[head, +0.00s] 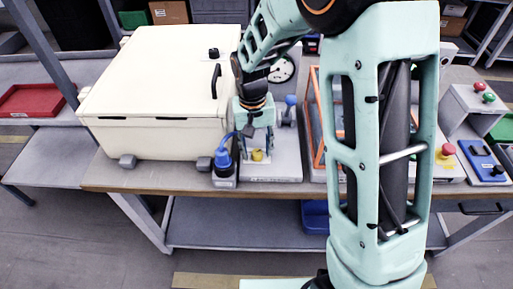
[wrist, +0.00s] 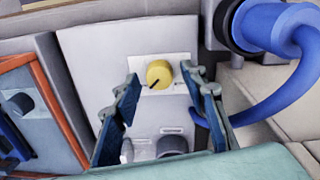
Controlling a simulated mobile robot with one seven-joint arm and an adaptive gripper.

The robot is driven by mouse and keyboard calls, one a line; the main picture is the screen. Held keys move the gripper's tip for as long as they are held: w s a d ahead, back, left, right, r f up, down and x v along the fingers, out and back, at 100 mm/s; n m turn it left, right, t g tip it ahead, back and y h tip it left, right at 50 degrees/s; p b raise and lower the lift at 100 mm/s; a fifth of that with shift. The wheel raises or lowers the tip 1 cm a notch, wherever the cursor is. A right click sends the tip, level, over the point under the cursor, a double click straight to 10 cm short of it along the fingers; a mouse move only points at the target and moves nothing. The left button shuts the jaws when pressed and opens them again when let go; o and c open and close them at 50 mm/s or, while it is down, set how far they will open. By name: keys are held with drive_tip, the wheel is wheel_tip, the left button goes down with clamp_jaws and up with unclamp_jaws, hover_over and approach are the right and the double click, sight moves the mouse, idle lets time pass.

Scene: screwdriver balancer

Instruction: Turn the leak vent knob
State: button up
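A yellow round knob (wrist: 159,74) with a dark pointer line sits on a white plate (wrist: 178,88) on a pale panel. It is the likely leak vent knob; the small print by it is too blurred to read. In the head view the knob (head: 257,155) shows low on the grey unit at the bench front. My gripper (wrist: 160,77) is open and empty, with one blue-grey finger to each side of the knob in the picture. I cannot tell whether the fingertips touch it. In the head view my gripper (head: 256,147) hangs just over the knob, pointing down.
A blue connector (head: 223,158) with a thick blue hose (wrist: 262,100) stands close beside the knob. A large cream chest (head: 155,100) is to the left. An orange-framed case (head: 316,125) is to the right. A gauge (head: 282,69) is behind my gripper.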

sight(254, 151)
wheel_tip(254, 151, up, 12)
drive_tip(key=shift+a, duration=0.3)
idle(0.4)
idle(0.4)
